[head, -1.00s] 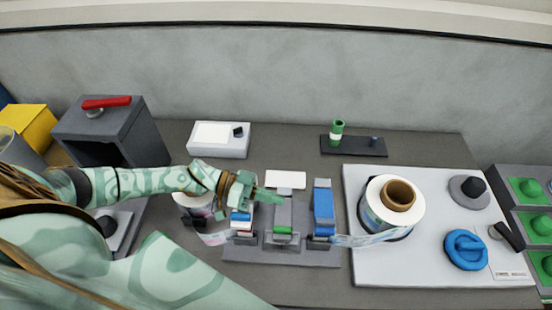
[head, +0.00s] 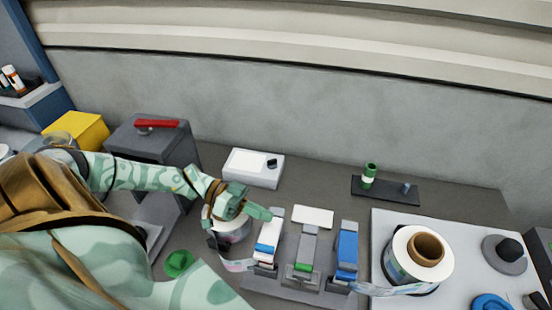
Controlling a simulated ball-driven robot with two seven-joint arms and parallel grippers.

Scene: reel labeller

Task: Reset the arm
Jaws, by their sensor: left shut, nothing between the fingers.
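My left arm comes in from the left over the dark bench. My left gripper (head: 258,212) is shut and empty, just above and behind the left end of the reel labeller (head: 300,265). The labeller has a blue-and-white clamp, a grey clamp with a green part and a blue clamp. A label reel (head: 232,230) stands left of it, partly hidden under the gripper. A larger label reel (head: 405,262) with a brown core sits on the right, its strip leading to the labeller. My right gripper is not in view.
A white box (head: 253,168) and a dark plate with a green-and-white cylinder (head: 369,176) stand at the back. A grey box with a red handle (head: 157,124) and a yellow box (head: 76,131) are at left. A white board (head: 380,225) fills the right. A green knob (head: 179,263) lies near my arm.

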